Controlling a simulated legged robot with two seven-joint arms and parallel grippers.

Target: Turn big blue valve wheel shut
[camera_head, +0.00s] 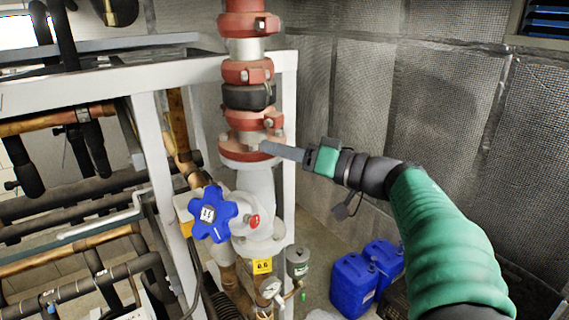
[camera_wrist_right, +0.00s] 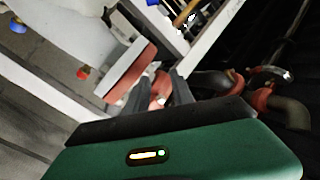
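The big blue valve wheel (camera_head: 213,213) is a lobed handle with a pale label at its hub. It is mounted on the white valve body (camera_head: 262,240), left of the vertical pipe. My right gripper (camera_head: 268,148) is above and right of the wheel, apart from it, at the red flange (camera_head: 240,160). In the right wrist view its two grey fingers (camera_wrist_right: 158,92) stand apart with a red part between or behind them. I cannot tell whether they touch it. A blue piece (camera_wrist_right: 17,25) at the upper left may be the wheel. My left gripper is out of view.
A small red knob (camera_head: 253,221) sits just right of the wheel. A white frame (camera_head: 150,150) with copper and black pipes stands left. Blue canisters (camera_head: 353,285) stand on the floor.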

